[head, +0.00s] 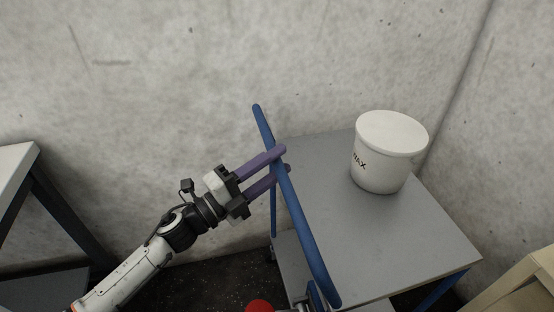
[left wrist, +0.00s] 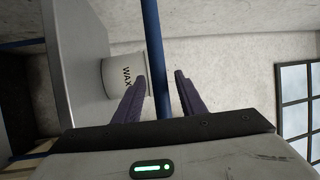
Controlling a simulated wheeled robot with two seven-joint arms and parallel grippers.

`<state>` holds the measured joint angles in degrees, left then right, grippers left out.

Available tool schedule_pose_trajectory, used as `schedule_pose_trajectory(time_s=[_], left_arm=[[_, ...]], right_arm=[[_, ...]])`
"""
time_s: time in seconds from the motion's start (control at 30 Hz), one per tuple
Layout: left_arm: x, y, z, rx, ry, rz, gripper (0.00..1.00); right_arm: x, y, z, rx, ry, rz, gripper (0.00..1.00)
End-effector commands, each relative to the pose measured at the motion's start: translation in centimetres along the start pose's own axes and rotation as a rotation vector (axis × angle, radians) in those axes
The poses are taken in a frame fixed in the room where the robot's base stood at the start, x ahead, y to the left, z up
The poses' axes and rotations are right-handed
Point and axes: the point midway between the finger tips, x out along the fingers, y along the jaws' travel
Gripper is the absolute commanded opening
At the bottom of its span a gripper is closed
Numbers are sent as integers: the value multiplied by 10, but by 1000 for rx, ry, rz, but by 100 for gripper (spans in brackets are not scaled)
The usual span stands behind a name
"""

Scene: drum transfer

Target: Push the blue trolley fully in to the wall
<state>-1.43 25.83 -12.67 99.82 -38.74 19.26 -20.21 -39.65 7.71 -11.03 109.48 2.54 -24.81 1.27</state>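The blue trolley has a grey top (head: 335,215) and a blue tubular push handle (head: 306,235) along its left side. Its far edge lies close to the concrete back wall, but I cannot tell if they touch. A white lidded tub marked WAX (head: 385,165) stands upright on top, and it also shows in the left wrist view (left wrist: 122,75). My left gripper (head: 283,160) has its purple fingers on either side of the handle bar. In the left wrist view the bar (left wrist: 152,45) passes between the spread fingertips (left wrist: 162,76). My right gripper is out of view.
A table with dark legs (head: 15,165) stands at the left. A pale wooden object (head: 525,285) is at the lower right, near the trolley's corner. The concrete wall (head: 180,80) closes off the back and right. Dark floor (head: 205,275) shows between table and trolley.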

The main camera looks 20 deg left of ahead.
Motion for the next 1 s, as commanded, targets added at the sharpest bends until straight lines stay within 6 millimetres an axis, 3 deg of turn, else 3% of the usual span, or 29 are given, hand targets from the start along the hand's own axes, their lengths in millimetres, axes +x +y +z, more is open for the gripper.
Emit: schedule_pose_trajectory(time_s=[0.37, 0.57, 0.6, 1.0], left_arm=[[6, 1, 0, -1, 0, 1, 35], [6, 1, 0, -1, 0, 1, 2], [6, 1, 0, -1, 0, 1, 0], [9, 1, 3, 1, -22, -1, 0]], right_arm=[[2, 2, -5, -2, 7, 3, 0], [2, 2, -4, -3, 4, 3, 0], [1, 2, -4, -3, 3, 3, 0], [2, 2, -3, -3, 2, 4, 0]])
